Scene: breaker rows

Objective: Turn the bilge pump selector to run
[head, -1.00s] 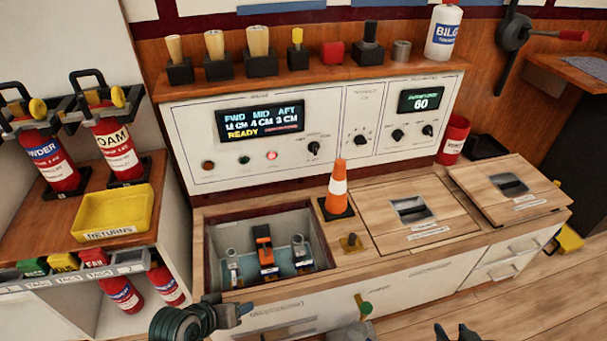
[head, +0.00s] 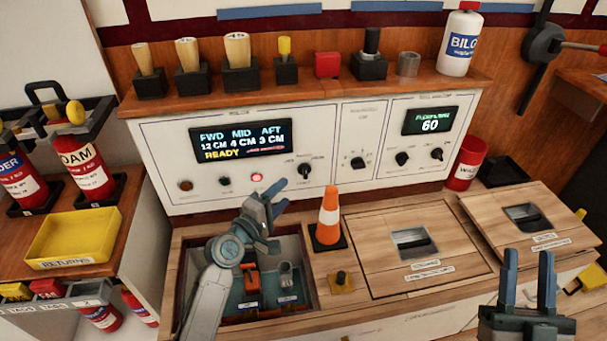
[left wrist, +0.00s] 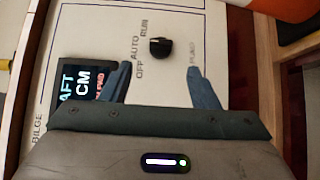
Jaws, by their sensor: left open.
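The bilge pump selector is a small black knob (head: 305,172) on the white panel, right of the level display. In the left wrist view the knob (left wrist: 161,47) sits beside the words OFF, AUTO and RUN. I cannot tell for certain which word it points at. My left gripper (head: 284,194) is open in front of the panel, just below and left of the knob in the head view. In the left wrist view its fingers (left wrist: 155,82) are apart with nothing between them, and the knob lies beyond the gap. My right gripper (head: 529,254) is open and empty at lower right.
The level display (head: 240,140) reads READY, with a lit red lamp (head: 257,177) below it. An orange cone (head: 329,215) stands close right of my left gripper. An open bilge well (head: 308,268) lies under my left arm. Closed wooden hatches (head: 370,225) are to the right.

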